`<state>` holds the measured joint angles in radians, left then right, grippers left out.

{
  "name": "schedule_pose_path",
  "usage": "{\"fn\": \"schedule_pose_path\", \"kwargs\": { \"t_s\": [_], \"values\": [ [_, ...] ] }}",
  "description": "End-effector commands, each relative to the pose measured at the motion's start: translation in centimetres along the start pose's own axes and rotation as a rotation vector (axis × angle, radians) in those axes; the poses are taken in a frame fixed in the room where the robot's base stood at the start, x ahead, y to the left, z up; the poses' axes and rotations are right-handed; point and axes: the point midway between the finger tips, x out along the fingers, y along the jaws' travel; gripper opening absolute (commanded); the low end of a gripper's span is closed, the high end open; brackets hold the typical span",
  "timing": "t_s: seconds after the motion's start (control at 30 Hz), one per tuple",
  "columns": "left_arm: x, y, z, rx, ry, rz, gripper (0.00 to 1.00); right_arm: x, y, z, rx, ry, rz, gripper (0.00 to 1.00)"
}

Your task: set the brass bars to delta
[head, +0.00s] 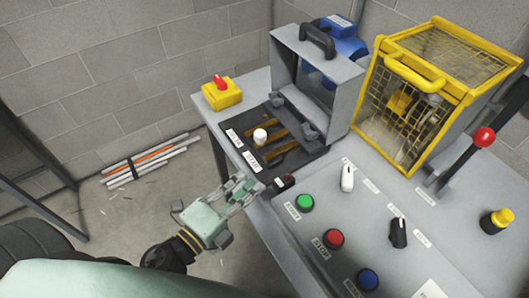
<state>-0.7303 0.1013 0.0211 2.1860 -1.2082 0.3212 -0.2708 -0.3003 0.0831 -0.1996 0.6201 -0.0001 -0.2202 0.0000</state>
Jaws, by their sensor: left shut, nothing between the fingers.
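The brass bars (284,146) lie on a black terminal board (312,146) at the table's left end. At least two bars show, running roughly parallel, with a white knob (260,136) standing among them. Two white labels are at the board's left edge; the nearer label (252,160) seems to read "STAR", and the farther one (234,136) is too small to read. A grey cover (345,92) with a black handle stands raised behind the board. My left gripper (252,190) is shut and empty, apart from the bars, near the table's front-left edge. My right gripper is out of view.
A yellow box with a red switch (221,92) sits at the back-left corner. A yellow mesh guard (416,88) stands right of the cover. Green (306,203), red (334,239) and blue (368,279) buttons line the near panel. A red-knobbed lever (484,137) is at right.

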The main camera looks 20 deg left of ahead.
Motion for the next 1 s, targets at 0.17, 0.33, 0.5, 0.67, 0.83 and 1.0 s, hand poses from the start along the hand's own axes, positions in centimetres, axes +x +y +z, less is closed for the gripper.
{"fn": "schedule_pose_path", "kwargs": {
  "t_s": [0.17,0.33,0.5,0.67,0.83,1.0],
  "values": [
    [3.6,-0.5,0.0,0.0,-0.001,-0.003,0.0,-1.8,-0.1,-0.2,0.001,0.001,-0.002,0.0],
    [6.8,-0.4,0.1,-0.002,-0.002,-0.002,0.0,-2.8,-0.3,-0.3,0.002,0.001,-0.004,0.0],
    [8.6,-0.1,1.8,0.0,-0.001,0.0,0.0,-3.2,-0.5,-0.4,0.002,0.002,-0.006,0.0],
    [9.4,0.0,2.7,-0.002,-0.002,0.0,0.0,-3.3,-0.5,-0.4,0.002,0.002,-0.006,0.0],
    [9.6,0.1,2.9,-0.002,-0.002,0.001,0.0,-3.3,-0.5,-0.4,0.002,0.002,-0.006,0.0],
    [9.6,0.1,2.9,-0.002,-0.002,0.001,0.0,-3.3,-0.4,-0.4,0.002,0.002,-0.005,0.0]
  ]
}}
